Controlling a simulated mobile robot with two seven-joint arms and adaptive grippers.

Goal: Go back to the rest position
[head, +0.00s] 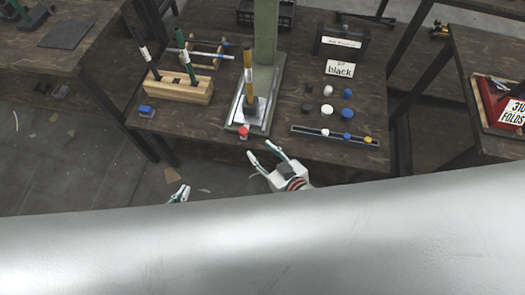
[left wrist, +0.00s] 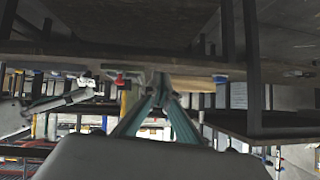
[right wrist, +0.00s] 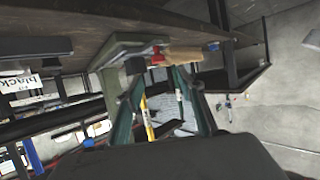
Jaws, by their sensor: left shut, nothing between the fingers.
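My left gripper (head: 180,193) shows only at its tips in the head view, low over the floor in front of the bench; the rest is hidden. In the left wrist view its fingers (left wrist: 160,88) come together with nothing between them. My right gripper (head: 265,156) is in front of the bench's near edge, just below the red knob (head: 243,132) of the green press (head: 265,40). Its fingers are apart and empty, as the right wrist view (right wrist: 160,85) also shows. Neither gripper visibly touches anything.
A red box (head: 495,100) sits on the right table. Floor shows at left.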

